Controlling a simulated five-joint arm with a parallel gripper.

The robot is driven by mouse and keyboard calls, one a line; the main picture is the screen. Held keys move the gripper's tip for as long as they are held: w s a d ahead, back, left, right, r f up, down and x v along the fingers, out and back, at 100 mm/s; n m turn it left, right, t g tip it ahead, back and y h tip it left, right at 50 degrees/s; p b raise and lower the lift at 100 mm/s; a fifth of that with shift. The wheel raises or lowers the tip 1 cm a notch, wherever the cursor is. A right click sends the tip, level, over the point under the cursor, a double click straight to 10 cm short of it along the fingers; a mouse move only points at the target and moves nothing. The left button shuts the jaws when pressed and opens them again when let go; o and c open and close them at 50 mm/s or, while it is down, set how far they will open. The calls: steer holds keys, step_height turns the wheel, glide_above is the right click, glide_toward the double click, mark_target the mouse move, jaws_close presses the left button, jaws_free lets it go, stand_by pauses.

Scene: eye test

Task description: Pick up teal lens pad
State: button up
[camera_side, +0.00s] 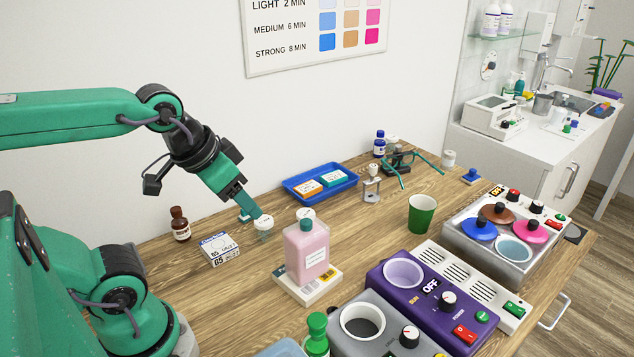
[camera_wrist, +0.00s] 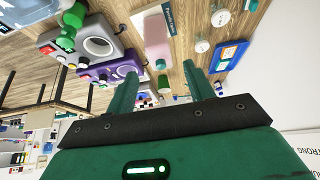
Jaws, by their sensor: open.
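The teal lens pad (camera_side: 333,178) lies in the blue tray (camera_side: 290,189) in the side view, right of an orange pad (camera_side: 308,187). My gripper (camera_side: 251,214) is to the left of the tray, pointing down and right, close to a white-lidded jar (camera_side: 264,224). In the wrist view my gripper (camera_wrist: 163,88) shows its two fingers spread, with nothing held between them. The blue tray (camera_wrist: 228,57) also shows there, right of the fingers; its pads are too small to tell apart surely.
A pink bottle (camera_side: 307,250) stands in front of the tray, with a box (camera_side: 220,248) and brown bottle (camera_side: 180,224) to the left.

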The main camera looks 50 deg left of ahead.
steer(key=w+a+f+g, duration=0.1)
steer(key=w+a+g, duration=0.1)
steer(key=w+a, duration=0.45)
steer(key=w+a+f+g, duration=0.1)
steer(key=w+a+f, duration=0.1)
steer(key=a+f, duration=0.3)
steer(key=w+a+f+n+g, duration=0.1)
steer(key=w+a+f, duration=0.1)
steer(key=a+f, duration=0.3)
steer(key=w+a+f+g, duration=0.1)
steer(key=a+f, duration=0.4)
steer(key=a, duration=0.5)
steer(key=shift+w+n, duration=0.3)
steer(key=shift+w, duration=0.2)
steer(key=shift+a+f+g, duration=0.3)
steer(key=shift+a+f, duration=0.05)
steer(key=shift+a, duration=0.1)
steer(key=shift+f, duration=1.3)
